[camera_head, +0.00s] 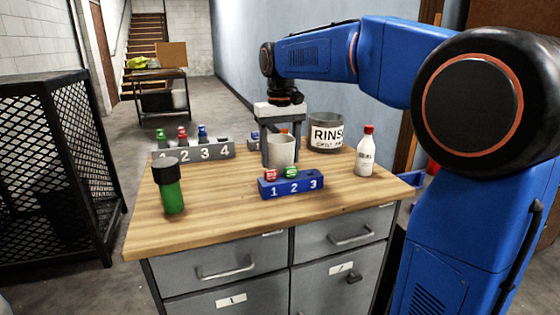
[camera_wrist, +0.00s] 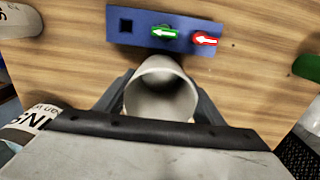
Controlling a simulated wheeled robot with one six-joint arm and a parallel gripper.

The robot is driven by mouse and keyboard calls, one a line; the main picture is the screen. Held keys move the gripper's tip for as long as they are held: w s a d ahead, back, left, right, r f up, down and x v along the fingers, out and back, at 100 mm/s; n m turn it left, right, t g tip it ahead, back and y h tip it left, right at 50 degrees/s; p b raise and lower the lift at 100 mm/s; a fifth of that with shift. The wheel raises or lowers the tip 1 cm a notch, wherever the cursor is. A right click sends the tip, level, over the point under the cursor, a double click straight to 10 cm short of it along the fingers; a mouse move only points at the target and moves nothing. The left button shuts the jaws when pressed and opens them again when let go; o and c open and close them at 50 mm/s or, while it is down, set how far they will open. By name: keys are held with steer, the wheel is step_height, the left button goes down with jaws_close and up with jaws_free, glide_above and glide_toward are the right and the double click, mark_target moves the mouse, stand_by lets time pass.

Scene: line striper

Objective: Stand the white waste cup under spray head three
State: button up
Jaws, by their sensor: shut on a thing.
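The white waste cup (camera_head: 282,150) is upright between the fingers of my gripper (camera_head: 280,146), behind the blue block. The wrist view looks into its open, seemingly empty mouth (camera_wrist: 162,92). A finger is on each side of it. I cannot tell whether its base touches the table. The blue block (camera_head: 290,188) is numbered 1, 2, 3. A red piece (camera_head: 271,174) is at 1 and a green piece (camera_head: 291,172) at 2; both show white arrows in the wrist view. Position 3 shows an empty square hole (camera_wrist: 126,25).
A grey rack (camera_head: 220,151) numbered to 4 holds coloured pieces at the back left. A RINSE pot (camera_head: 325,135) and a white red-capped bottle (camera_head: 366,155) stand right. A green bottle (camera_head: 171,190) stands front left. Another grey block is partly hidden behind my gripper. The front tabletop (camera_head: 220,220) is clear.

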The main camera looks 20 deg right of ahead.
steer(key=shift+f, duration=0.9)
steer(key=shift+f, duration=0.15)
steer(key=o, duration=1.1)
steer(key=shift+c, duration=0.2)
